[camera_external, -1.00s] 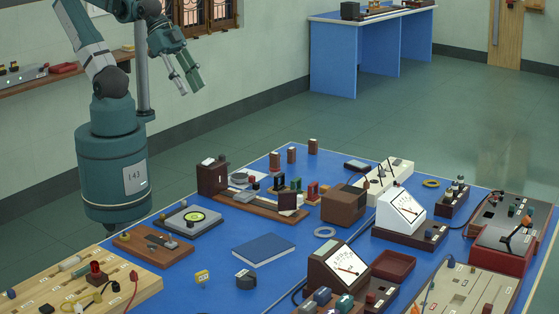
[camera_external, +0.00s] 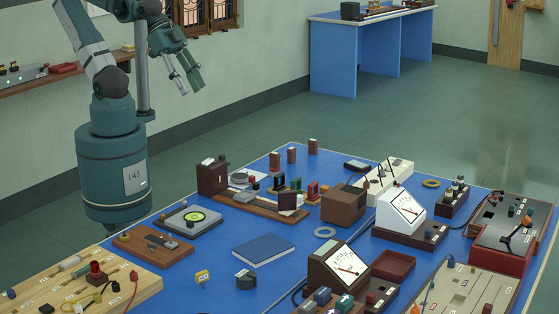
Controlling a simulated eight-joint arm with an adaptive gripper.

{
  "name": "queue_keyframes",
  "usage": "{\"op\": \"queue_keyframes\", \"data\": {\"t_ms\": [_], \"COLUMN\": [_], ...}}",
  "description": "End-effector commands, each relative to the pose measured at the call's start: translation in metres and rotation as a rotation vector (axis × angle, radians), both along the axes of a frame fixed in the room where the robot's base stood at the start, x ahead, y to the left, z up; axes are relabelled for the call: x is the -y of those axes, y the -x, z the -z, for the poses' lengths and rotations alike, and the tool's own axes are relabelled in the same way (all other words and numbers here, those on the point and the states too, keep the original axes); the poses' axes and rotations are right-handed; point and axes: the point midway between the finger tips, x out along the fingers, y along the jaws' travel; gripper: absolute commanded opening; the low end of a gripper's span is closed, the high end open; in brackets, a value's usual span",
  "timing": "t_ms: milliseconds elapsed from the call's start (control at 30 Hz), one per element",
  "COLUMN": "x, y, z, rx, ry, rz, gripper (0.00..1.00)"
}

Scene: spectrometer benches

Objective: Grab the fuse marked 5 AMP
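I cannot read a 5 AMP marking on anything in view, so I cannot tell which thing is the fuse. A small yellow piece (camera_external: 202,277) with dark marks, too small to read, stands on the blue bench top at the front. A dark rounded block (camera_external: 246,279) with a pale label sits to its right. My gripper (camera_external: 189,88) hangs in the air at the upper left, well above and behind the bench. Its fingers are apart, with nothing seen between them.
The blue bench (camera_external: 215,258) is crowded. A blue book (camera_external: 263,249), a meter (camera_external: 345,268), a white-faced meter (camera_external: 402,213), a red tray (camera_external: 393,264) and a wooden circuit board (camera_external: 130,284) stand on it. Clear patches surround the book.

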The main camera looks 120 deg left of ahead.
Motion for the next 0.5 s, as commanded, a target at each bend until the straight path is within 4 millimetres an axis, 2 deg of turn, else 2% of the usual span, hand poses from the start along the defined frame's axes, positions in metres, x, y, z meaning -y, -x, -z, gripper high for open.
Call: {"op": "queue_keyframes", "data": {"t_ms": [233,500], "x": [-0.014,-0.044], "y": [-0.014,-0.042], "z": [-0.003,-0.004], "rx": [-0.023,-0.072], "ry": [0.018,0.057], "rz": [-0.057,-0.178], "gripper": [0.38,0.38]}}
